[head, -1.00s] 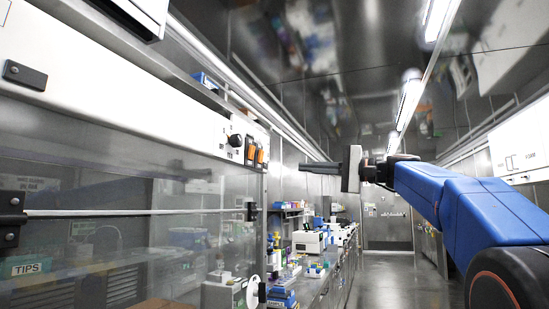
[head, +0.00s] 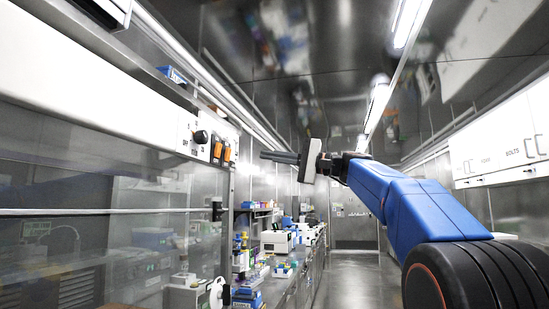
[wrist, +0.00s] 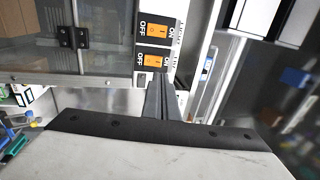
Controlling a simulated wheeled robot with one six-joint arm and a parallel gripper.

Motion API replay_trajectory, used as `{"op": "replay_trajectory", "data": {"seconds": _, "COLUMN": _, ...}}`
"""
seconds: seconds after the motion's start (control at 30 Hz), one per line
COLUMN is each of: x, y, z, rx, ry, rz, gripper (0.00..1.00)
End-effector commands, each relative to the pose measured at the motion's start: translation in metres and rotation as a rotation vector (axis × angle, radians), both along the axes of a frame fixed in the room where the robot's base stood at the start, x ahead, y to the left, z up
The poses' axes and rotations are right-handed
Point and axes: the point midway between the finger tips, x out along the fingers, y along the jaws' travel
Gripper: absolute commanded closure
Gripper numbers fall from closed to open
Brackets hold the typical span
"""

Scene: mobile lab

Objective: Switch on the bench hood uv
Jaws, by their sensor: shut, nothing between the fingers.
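The bench hood's white front panel (head: 110,110) runs along the left in the head view. At its right end are a black knob (head: 201,136) and two orange rocker switches (head: 217,150) (head: 227,154). In the wrist view, the upper switch (wrist: 159,28) and the lower switch (wrist: 155,60) carry ON and OFF marks; their other lettering is too small to read, so I cannot tell which is the UV. My gripper (head: 264,155) is shut and empty, just right of the switches in the head view. Its fingertips (wrist: 159,82) appear just below the lower switch in the wrist view.
The hood's glass sash (head: 100,235) with a horizontal bar lies below the panel. A bench with lab equipment (head: 278,242) runs beyond the hood. White wall cabinets (head: 500,150) hang at the right. The aisle floor (head: 350,285) is clear.

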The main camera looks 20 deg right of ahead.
Motion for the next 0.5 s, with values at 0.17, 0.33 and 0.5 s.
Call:
{"op": "replay_trajectory", "data": {"seconds": 0.17, "x": 0.016, "y": 0.024, "z": 0.006, "rx": 0.000, "ry": -0.001, "rz": 0.003, "gripper": 1.00}}
{"op": "replay_trajectory", "data": {"seconds": 0.33, "x": 0.032, "y": 0.045, "z": 0.010, "rx": 0.000, "ry": 0.000, "rz": 0.004, "gripper": 1.00}}
{"op": "replay_trajectory", "data": {"seconds": 0.5, "x": 0.046, "y": 0.064, "z": 0.015, "rx": 0.000, "ry": 0.000, "rz": 0.002, "gripper": 1.00}}
